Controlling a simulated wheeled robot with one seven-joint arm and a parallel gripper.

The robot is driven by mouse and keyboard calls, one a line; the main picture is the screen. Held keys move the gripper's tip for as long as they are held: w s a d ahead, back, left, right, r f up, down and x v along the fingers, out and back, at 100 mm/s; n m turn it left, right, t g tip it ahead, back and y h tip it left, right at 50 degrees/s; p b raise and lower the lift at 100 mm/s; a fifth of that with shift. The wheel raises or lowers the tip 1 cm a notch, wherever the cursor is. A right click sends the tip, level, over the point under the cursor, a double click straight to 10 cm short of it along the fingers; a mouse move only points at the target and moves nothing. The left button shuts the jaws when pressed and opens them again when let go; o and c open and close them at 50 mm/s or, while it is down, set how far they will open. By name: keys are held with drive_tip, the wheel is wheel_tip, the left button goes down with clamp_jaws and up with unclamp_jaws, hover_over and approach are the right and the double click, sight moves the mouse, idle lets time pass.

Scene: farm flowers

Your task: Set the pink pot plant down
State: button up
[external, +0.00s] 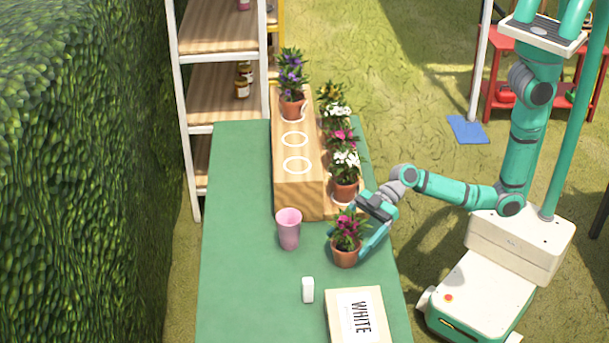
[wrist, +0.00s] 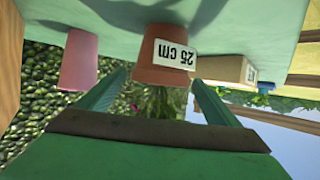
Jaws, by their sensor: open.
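The pink-flowered plant in a terracotta pot (external: 345,256) stands upright on the green table (external: 232,280), near its right edge. In the wrist view, which is upside down, its pot (wrist: 158,72) carries a "25 cm" label and its base meets the table. My gripper (external: 361,232) is open, with its fingers apart on either side of the plant. In the wrist view the fingers of my gripper (wrist: 158,97) show clear gaps to the pot. The foliage is partly hidden behind my gripper body.
A pink cup (external: 288,230) stands left of the plant. A wooden stepped stand (external: 312,198) with white rings holds several potted plants behind it. A box marked "WHITE" (external: 341,312) and a small white object (external: 308,290) are in front. The table's left side is clear.

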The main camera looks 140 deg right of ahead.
drive_tip(key=d+v, duration=0.1)
drive_tip(key=v, duration=0.5)
drive_tip(key=shift+m+g+h, duration=0.3)
drive_tip(key=shift+m+h, duration=0.1)
drive_tip(key=shift+m, duration=0.2)
drive_tip(key=s+a+f, duration=0.1)
drive_tip(key=a, duration=0.1)
drive_tip(key=s+a+f, duration=0.1)
drive_tip(key=a+f, duration=0.1)
drive_tip(key=a, duration=0.1)
drive_tip(key=s+a+f, duration=0.1)
drive_tip(key=a+f, duration=0.1)
drive_tip(key=shift+s+a, duration=0.2)
drive_tip(key=shift+a, duration=0.1)
drive_tip(key=s+a+f+h, duration=0.1)
drive_tip(key=s+a+f, duration=0.1)
drive_tip(key=s+a, duration=0.55)
drive_tip(key=s+a+r+n+t+y, duration=0.2)
drive_tip(key=s+a+r+y, duration=0.1)
drive_tip(key=s+a+r, duration=0.6)
drive_tip(key=s+a, duration=0.3)
drive_tip(key=s, duration=0.3)
drive_tip(key=shift+a+t, duration=0.3)
